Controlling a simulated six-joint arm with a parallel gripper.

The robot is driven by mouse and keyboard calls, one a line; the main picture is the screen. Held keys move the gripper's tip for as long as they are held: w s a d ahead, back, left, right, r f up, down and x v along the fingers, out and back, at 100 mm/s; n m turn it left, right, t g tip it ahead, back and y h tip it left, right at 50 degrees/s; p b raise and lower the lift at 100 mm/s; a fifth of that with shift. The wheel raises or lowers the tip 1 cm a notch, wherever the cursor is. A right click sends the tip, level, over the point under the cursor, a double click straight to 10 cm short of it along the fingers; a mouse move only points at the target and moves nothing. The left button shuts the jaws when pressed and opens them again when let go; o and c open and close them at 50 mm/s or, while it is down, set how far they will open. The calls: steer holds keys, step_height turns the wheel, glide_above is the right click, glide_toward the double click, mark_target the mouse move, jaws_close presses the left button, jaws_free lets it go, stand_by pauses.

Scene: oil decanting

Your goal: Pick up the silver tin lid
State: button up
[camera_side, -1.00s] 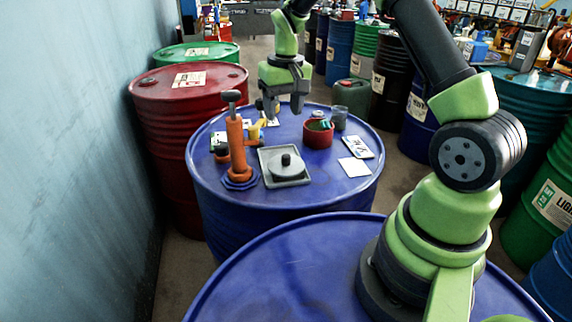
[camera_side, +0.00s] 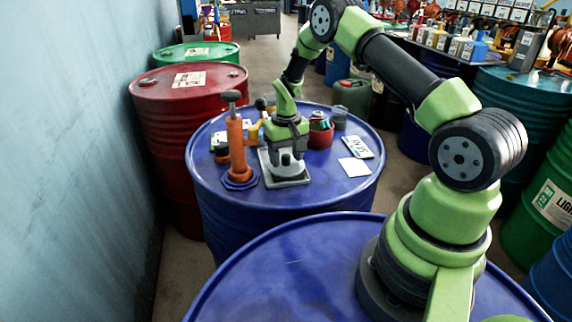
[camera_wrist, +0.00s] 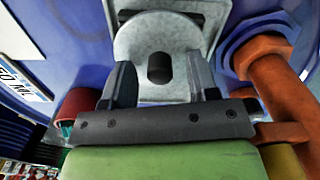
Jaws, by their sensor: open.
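The silver tin lid (camera_wrist: 140,38) is a round grey disc with a dark knob (camera_wrist: 160,67) standing up from its middle. It lies on a square grey tray (camera_side: 296,181) on the blue drum top. My gripper (camera_wrist: 163,83) is open, with one finger on each side of the knob in the wrist view. In the side view my gripper (camera_side: 286,157) is low over the lid and hides most of it. I cannot tell whether the fingers touch the lid.
An orange hand pump (camera_side: 237,150) stands close on the left of the tray. A red cup (camera_side: 321,138) and a grey cup (camera_side: 339,118) stand behind right. A printed card (camera_side: 357,148) and a white card (camera_side: 355,167) lie to the right. The front of the drum top is clear.

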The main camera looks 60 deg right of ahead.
steer(key=shift+f, duration=0.15)
steer(key=shift+c, duration=0.2)
jaws_close()
